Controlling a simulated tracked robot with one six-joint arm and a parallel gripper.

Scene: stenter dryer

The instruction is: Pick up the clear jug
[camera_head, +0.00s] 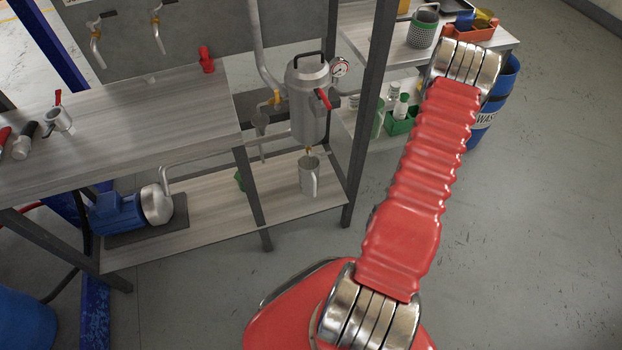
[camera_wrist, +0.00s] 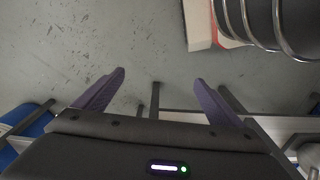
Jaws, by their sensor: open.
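A greyish, see-through-looking jug (camera_head: 309,180) with a side handle stands upright on the lower shelf (camera_head: 225,218) of the workbench. It is right under the small outlet of a metal vessel (camera_head: 308,100). I cannot make out the jug in the wrist view. In the head view my red arm reaches up the right side and its gripper end is hidden.
A dark post (camera_head: 368,105) stands just right of the jug. A blue pump (camera_head: 118,213) sits left on the shelf, below the wooden worktop (camera_head: 120,125). A green crate with bottles (camera_head: 402,122) and a blue waste drum (camera_head: 485,118) are behind. Floor at right is clear.

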